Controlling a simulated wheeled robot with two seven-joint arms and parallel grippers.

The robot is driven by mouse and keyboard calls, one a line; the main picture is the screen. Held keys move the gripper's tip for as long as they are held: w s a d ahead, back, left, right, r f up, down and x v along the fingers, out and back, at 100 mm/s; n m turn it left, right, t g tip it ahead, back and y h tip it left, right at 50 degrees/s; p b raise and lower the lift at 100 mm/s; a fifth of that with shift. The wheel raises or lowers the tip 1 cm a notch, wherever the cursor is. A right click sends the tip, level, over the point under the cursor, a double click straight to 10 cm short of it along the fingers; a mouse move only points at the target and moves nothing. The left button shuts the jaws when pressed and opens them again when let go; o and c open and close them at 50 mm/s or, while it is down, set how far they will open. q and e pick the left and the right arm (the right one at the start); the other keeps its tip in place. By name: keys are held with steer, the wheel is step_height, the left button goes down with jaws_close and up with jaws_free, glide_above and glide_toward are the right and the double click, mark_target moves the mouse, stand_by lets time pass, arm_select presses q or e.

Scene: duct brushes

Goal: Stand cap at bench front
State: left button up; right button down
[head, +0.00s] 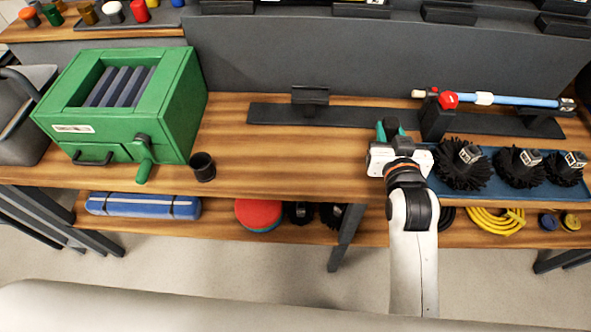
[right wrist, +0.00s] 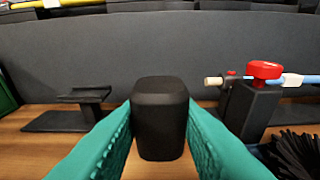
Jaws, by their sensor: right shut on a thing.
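My right gripper (head: 390,128) reaches over the bench (head: 270,165) just left of the blue tray. Its teal fingers, also in the right wrist view (right wrist: 160,130), are shut on a black cap (right wrist: 160,110) with a rounded top, which looks upright. In the head view the gripper mostly hides this cap. I cannot tell whether its lower end touches the bench. A second black, cup-like piece (head: 202,166) stands on the bench near the front edge, right of the green machine. My left gripper is not in view.
A green box machine (head: 185,105) with a crank stands left. A blue tray (head: 480,190) with black brushes (head: 462,165) lies right. A blue rod (head: 525,101) with a red knob (right wrist: 266,70) rests on black stands behind. The front bench between cup-like piece and gripper is clear.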

steer(key=shift+s+f, duration=0.1)
steer(key=shift+f, duration=0.55)
step_height(320, 180, down, 4)
steer(key=shift+f+b, duration=0.25)
steer(key=shift+b, duration=0.15)
steer(key=shift+f, duration=2.4)
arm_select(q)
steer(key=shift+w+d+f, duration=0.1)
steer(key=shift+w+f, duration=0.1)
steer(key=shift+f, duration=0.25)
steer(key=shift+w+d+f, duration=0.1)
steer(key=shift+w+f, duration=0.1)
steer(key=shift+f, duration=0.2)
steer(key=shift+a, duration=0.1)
arm_select(e)
steer(key=c, duration=1.1)
jaws_free()
steer(key=shift+f, duration=0.15)
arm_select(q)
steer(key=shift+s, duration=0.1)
